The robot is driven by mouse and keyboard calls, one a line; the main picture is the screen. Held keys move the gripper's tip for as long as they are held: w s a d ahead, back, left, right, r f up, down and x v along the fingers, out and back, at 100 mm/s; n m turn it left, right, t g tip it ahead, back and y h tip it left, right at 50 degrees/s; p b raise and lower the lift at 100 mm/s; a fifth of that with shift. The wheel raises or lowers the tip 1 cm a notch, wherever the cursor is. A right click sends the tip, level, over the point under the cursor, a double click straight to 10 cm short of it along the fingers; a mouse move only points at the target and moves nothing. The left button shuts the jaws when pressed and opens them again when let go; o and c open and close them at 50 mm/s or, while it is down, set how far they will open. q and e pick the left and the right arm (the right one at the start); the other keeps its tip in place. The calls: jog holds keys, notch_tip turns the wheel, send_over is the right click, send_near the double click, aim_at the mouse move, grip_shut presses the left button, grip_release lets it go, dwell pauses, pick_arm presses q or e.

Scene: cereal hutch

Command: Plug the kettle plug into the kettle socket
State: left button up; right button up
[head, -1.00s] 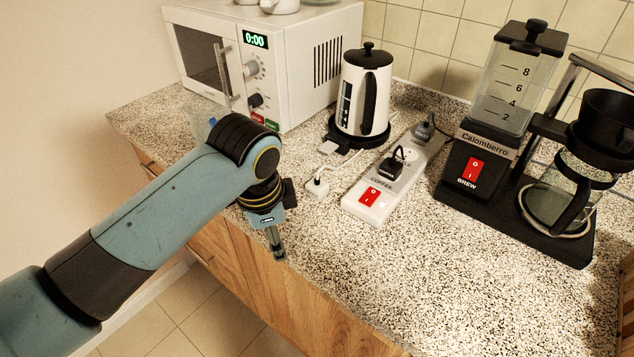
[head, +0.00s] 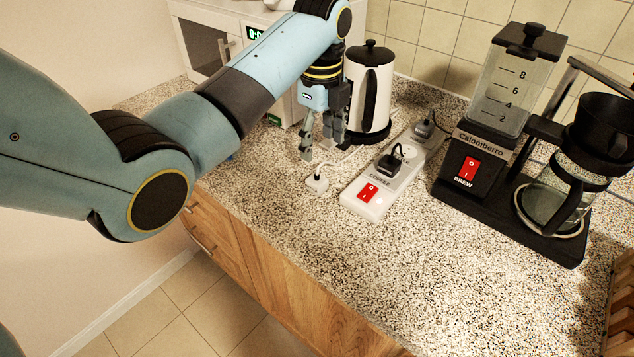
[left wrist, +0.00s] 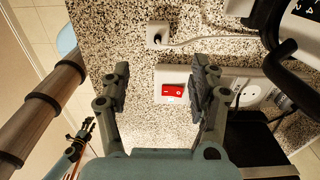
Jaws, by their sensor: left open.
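The white kettle plug (head: 317,183) lies on the speckled counter, its white cord running back toward the kettle (head: 370,90). It also shows in the left wrist view (left wrist: 158,35). The white power strip (head: 362,203) is right of it, with a red switch and a black plug (head: 390,163) in it. A round socket (head: 411,150) behind that plug looks empty; it also shows in the left wrist view (left wrist: 252,94). My left gripper (head: 321,148) points down, open and empty, just above and behind the plug. A gripper-like part of mine (left wrist: 80,140) shows small at lower left.
A coffee maker (head: 470,165) stands on the right. A grey plug (head: 424,129) sits at the strip's far end. The microwave (head: 205,40) stands at back left, partly hidden by my arm. The counter's front is clear.

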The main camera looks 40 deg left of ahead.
aim_at(317, 179)
pick_arm(q)
jog(key=shift+f, duration=0.4)
notch_tip(317, 179, down, 4)
jog(key=shift+r, duration=0.1)
jog(key=shift+f, duration=0.55)
pick_arm(e)
jog(key=shift+s+a+r, duration=0.1)
jog(key=shift+a, duration=0.1)
jog(key=shift+d, duration=0.1)
pick_arm(q)
jog(key=shift+f, duration=0.2)
jog(key=f, duration=0.2)
jog(key=f+p, duration=0.1)
jog(key=shift+s+a+f, duration=0.15)
jog(key=shift+a+f, duration=0.15)
jog(key=shift+f, duration=0.6)
pick_arm(e)
jog(key=shift+d+r, duration=0.1)
jog(key=shift+r, duration=0.2)
